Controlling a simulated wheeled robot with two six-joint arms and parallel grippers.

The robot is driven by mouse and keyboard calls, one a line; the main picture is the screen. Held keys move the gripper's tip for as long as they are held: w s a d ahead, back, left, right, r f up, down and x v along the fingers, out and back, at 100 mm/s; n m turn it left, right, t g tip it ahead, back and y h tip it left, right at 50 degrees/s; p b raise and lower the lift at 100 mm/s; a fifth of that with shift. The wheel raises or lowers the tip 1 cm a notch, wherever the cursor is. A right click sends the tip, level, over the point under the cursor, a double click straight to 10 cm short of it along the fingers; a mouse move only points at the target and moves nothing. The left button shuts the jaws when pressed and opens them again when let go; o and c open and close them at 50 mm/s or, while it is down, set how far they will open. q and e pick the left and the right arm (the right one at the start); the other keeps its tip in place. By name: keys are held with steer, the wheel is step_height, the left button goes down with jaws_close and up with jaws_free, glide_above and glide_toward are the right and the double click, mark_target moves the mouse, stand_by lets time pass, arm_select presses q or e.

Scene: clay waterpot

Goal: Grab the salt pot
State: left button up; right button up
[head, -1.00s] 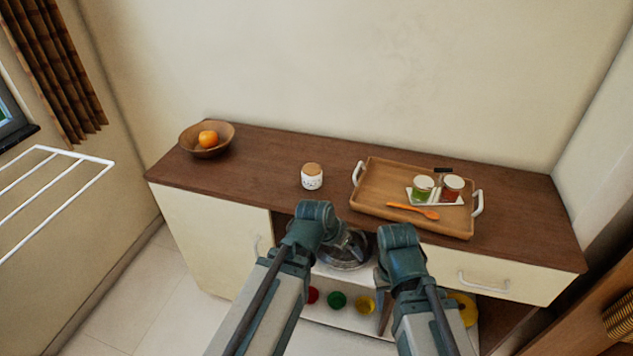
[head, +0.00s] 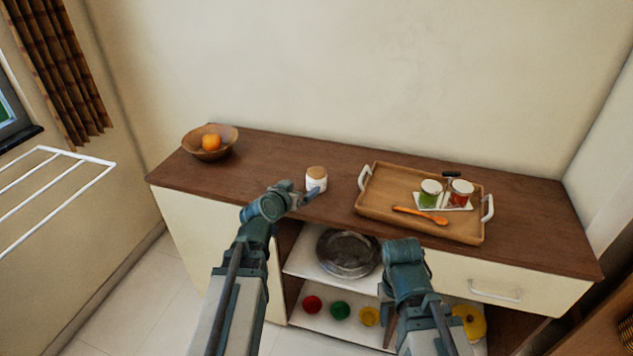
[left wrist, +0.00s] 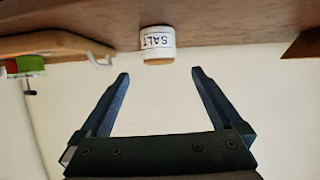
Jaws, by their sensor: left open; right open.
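The salt pot (head: 317,177) is a small white jar with a brown lid, standing upright near the front edge of the wooden cabinet top. In the left wrist view the pot (left wrist: 157,43) appears upside down with its SALT label readable. My left gripper (head: 308,194) is just in front of the pot and hides part of its lower body. In the left wrist view the left gripper (left wrist: 160,73) is open and empty; the pot lies just beyond the fingertips, centred on the gap. My right gripper (head: 388,318) hangs low in front of the cabinet, partly hidden by its own wrist.
A wooden tray (head: 385,211) with two jars and an orange spoon (head: 420,214) lies right of the pot. A wooden bowl (head: 225,144) holding an orange stands at the back left. The cabinet top (head: 265,165) between bowl and pot is clear. A pan lid (head: 348,253) rests on the open shelf.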

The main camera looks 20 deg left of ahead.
mark_target(316, 175)
arm_select(q)
steer(key=b+x, duration=0.2)
steer(key=x, duration=0.4)
steer(key=shift+w+f, duration=0.25)
steer(key=shift+w, duration=0.1)
steer(key=shift+w+d, duration=0.15)
steer(key=shift+w, duration=0.25)
steer(key=shift+w+f+b, duration=0.1)
steer(key=shift+b, duration=0.2)
steer(key=b+x, duration=0.1)
steer(key=x, duration=0.4)
steer(key=shift+d, duration=0.15)
steer(key=shift+r, duration=0.25)
steer(key=shift+c, duration=0.6)
steer(key=c, duration=1.3)
steer(key=shift+r, duration=0.1)
